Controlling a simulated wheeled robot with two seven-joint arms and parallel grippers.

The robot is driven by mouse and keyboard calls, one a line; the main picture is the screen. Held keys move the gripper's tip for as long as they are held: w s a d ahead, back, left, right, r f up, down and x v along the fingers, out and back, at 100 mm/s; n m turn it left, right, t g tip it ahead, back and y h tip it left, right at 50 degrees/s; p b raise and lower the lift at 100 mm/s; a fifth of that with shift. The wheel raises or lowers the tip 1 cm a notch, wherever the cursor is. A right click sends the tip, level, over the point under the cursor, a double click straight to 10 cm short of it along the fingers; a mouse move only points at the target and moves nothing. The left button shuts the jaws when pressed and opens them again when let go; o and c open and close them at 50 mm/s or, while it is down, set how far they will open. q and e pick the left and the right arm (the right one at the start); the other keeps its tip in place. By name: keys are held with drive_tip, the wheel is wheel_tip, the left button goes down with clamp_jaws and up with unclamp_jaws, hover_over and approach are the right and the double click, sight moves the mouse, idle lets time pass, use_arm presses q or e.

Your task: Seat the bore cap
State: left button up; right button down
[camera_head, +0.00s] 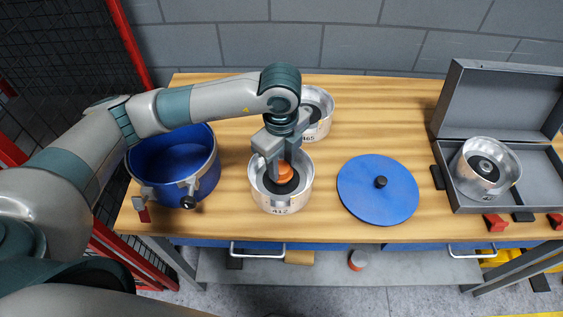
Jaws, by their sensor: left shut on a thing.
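My left gripper (279,172) points down over the front silver housing (270,203) marked 412, at the middle of the wooden bench. It is shut on the orange bore cap (286,174), which sits at the dark centre inside that housing. The gripper fingers partly cover the cap, so I cannot tell whether it is fully down in the bore. A second silver housing (322,108), marked 465, stands behind and is partly hidden by my left arm. My right gripper is not in view.
A blue pot (205,160) with clamps stands left, and its blue lid (362,203) with a black knob lies right of the front housing. An open grey case (462,203) at the right holds another silver housing (486,168). Bench (375,118) is clear behind the lid.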

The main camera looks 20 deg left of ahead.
use_arm(q)
drive_tip(key=shift+f+b, duration=0.35)
drive_tip(key=shift+f, duration=0.1)
idle(0.4)
drive_tip(key=o, duration=1.6)
drive_tip(key=shift+r, duration=0.1)
drive_tip(key=shift+r+p, duration=2.05)
drive_tip(key=shift+r, duration=1.4)
